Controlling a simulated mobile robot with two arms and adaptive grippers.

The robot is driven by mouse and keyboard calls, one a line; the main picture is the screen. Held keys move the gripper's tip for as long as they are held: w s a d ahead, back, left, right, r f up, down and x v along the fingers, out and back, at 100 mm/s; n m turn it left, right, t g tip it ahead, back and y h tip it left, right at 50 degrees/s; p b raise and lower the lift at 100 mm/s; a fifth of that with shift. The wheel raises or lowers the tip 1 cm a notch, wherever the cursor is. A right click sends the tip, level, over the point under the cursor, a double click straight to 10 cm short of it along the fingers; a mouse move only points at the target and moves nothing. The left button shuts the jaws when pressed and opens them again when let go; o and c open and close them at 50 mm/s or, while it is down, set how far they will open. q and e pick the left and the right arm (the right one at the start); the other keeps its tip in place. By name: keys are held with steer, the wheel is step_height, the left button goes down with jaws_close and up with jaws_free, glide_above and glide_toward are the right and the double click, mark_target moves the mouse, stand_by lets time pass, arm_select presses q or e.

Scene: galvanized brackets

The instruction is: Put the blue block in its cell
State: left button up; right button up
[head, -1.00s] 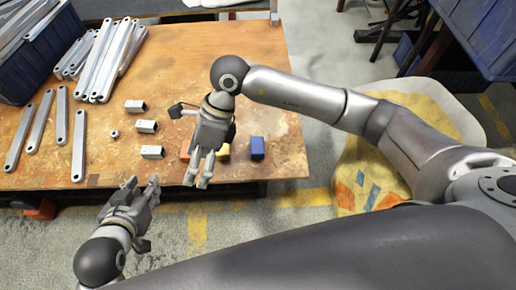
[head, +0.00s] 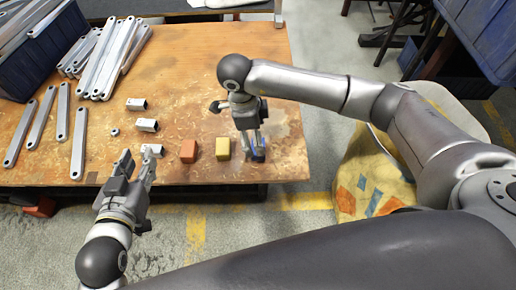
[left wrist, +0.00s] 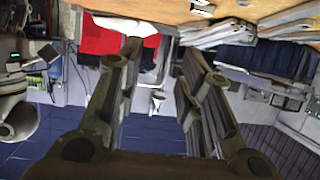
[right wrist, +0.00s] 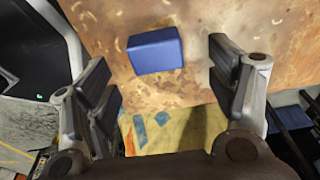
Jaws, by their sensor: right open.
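The blue block (head: 261,155) sits on the wooden table (head: 200,100) near its front edge, partly hidden by my right gripper (head: 254,150) in the head view. In the right wrist view the whole blue block (right wrist: 155,50) lies between and beyond the open, empty fingers. I cannot tell whether a finger touches it. My left gripper (head: 136,170) is open and empty at the table's front edge, beside a short pale tube (head: 155,147). In the left wrist view its fingers (left wrist: 160,70) are apart. No cell for the block can be made out.
Several long metal bars (head: 80,140), short tubes (head: 146,125) and a nut (head: 115,132) lie at left. A blue bin (head: 40,65) stands behind them.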

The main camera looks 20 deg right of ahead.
steer(key=f, duration=0.1)
steer(key=f+b, duration=0.1)
steer(key=f, duration=0.2)
steer(key=shift+s+d+f, duration=0.2)
steer(key=shift+s+d, duration=0.15)
steer(key=shift+s, duration=0.05)
steer(key=shift+f+b, duration=0.3)
steer(key=shift+f, duration=0.05)
arm_select(q)
step_height(320, 180, up, 7)
steer(key=w+d+t+h, duration=0.1)
steer(key=w+t, duration=0.1)
steer(key=t, duration=0.2)
steer(key=shift+d+t, duration=0.25)
steer(key=shift+t, duration=0.05)
arm_select(e)
steer(key=c, duration=1.3)
steer(key=shift+r, duration=0.1)
